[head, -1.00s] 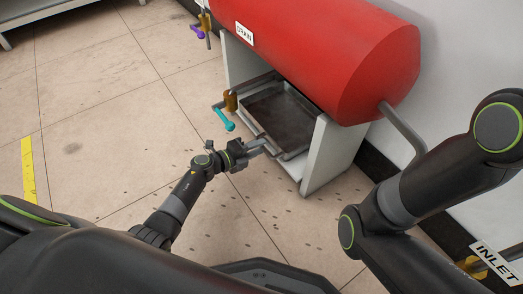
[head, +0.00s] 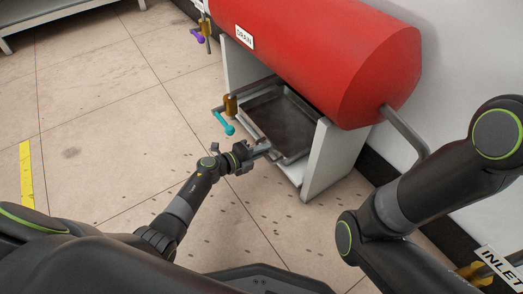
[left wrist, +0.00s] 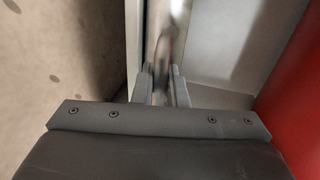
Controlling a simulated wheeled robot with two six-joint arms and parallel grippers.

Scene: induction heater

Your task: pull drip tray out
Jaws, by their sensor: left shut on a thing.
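The drip tray (head: 283,118) is a dark, shallow metal pan with a grey rim, lying low under the red tank between white support panels. My left gripper (head: 264,149) is at its near front edge in the head view. In the left wrist view the left gripper (left wrist: 160,88) has its fingers on either side of a shiny metal bar, shut on the tray's front edge or handle; I cannot tell which. The fingers hide part of that edge. My right arm shows at the right, but its gripper is out of view.
The red tank (head: 320,50) with a DRAIN label overhangs the tray. A teal-handled valve (head: 225,124) is close to the left of the tray. A white panel (head: 328,158) stands to its right. The tiled floor in front is clear.

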